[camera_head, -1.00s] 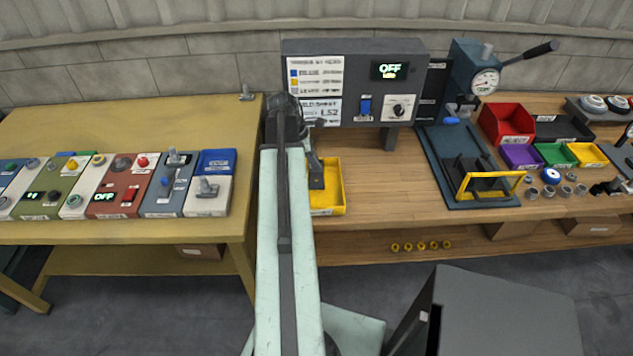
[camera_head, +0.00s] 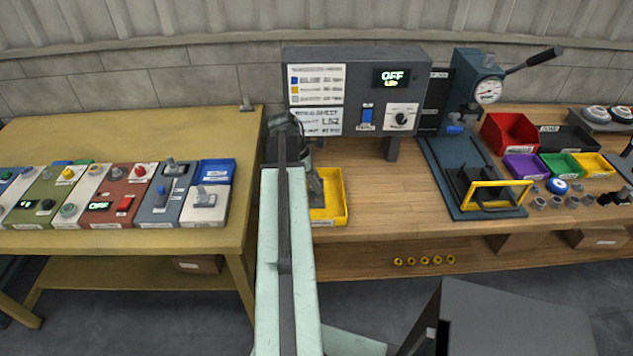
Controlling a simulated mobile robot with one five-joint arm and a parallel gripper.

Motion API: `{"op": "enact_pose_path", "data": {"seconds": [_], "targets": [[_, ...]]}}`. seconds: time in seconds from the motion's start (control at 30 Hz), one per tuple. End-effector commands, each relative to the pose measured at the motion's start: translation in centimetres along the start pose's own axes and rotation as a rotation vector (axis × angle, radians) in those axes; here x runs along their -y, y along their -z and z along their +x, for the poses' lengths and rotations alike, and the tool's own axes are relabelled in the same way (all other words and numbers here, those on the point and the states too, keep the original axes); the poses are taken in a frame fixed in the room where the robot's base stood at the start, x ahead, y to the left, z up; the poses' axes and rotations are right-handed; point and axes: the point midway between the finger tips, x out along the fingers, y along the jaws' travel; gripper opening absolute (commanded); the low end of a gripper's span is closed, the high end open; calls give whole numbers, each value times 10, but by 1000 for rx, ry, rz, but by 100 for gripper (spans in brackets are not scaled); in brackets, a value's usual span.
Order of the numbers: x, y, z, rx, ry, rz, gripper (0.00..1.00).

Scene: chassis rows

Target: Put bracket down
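My arm reaches forward from the bottom of the view. My gripper (camera_head: 316,190) is at its far end, pointing down at the left side of a yellow tray (camera_head: 335,200) on the wooden bench. The forearm hides much of it. Its fingers are small and dark, so I cannot tell whether they are open or shut. No bracket can be clearly made out at the fingertips; the tray's left part is hidden by my arm.
A grey control box (camera_head: 355,90) reading OFF stands behind the tray. A press (camera_head: 475,90) with a yellow-barred fixture (camera_head: 490,190) stands to the right, beside coloured bins (camera_head: 510,132). A yellow table (camera_head: 120,140) with several modules is at left. Bare bench lies between tray and press.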

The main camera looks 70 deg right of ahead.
Motion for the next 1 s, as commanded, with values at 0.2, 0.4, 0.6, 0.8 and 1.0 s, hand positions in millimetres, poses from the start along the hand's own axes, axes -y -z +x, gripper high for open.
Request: {"op": "enact_pose_path", "data": {"seconds": [0.2,0.4,0.6,0.8,1.0], "targets": [[0,-1,-2,0,0,0,27],[0,-4,-23,0,0,0,27],[0,-6,-68,0,0,-1,27],[0,-6,-112,0,0,0,27],[0,-3,-125,0,0,1,27]]}}
